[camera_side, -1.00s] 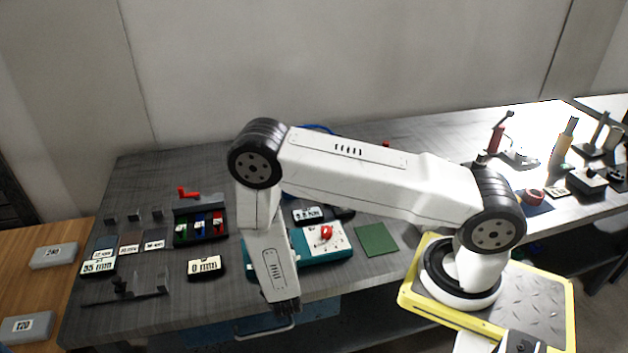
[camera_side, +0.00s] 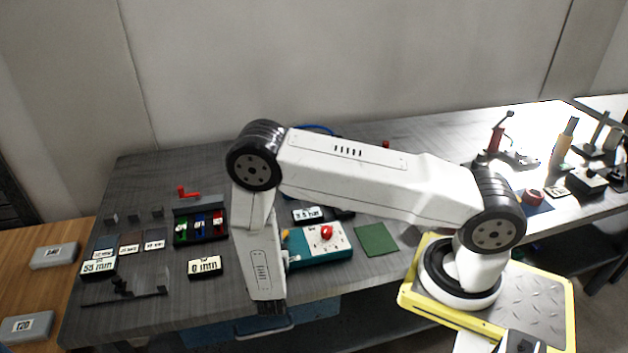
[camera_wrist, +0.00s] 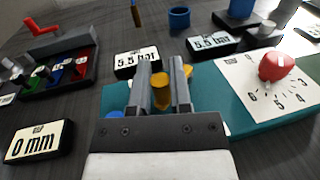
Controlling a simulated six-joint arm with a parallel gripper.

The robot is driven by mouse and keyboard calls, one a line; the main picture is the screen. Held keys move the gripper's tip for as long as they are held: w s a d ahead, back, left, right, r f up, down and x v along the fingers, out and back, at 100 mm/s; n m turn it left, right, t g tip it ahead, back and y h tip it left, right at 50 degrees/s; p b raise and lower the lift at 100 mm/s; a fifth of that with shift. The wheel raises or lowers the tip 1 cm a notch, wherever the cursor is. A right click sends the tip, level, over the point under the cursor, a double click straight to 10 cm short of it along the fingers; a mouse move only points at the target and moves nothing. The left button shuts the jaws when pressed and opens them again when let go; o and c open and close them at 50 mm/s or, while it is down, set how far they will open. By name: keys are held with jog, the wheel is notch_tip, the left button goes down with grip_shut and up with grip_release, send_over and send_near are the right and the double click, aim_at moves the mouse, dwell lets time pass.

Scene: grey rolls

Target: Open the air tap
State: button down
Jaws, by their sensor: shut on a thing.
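A teal box (camera_side: 330,255) with a white dial plate and a red knob (camera_side: 327,232) stands on the bench, just right of my lower arm in the side view. In the wrist view the teal box (camera_wrist: 215,88) lies beyond and to the right of my gripper (camera_wrist: 164,75). My gripper's fingers are shut on a brass-yellow piece (camera_wrist: 160,92) at the left end of the box. This piece may be the air tap; its handle position is partly hidden by the fingers. The red knob (camera_wrist: 276,67) is apart from the fingers. My arm hides the gripper in the side view.
A "0 mm" display (camera_side: 205,267) and a rack of coloured pieces (camera_side: 201,225) stand to the left. Two "5.5 bar" displays, one at centre (camera_wrist: 137,62) and one at right (camera_wrist: 214,42), stand behind. A green mat (camera_side: 376,240) lies right of the box.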

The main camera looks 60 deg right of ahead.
jog(key=shift+w+d+m+g+h, duration=0.1)
jog(key=shift+w+m+g+h, duration=0.2)
jog(key=shift+m+g+h, duration=0.55)
jog(key=shift+w+m+g+h, duration=0.3)
jog(key=shift+m+g, duration=0.35)
jog(key=shift+g, duration=0.6)
jog(key=c, duration=0.6)
grip_release()
jog(key=shift+v, duration=3.9)
jog(key=shift+o, duration=0.3)
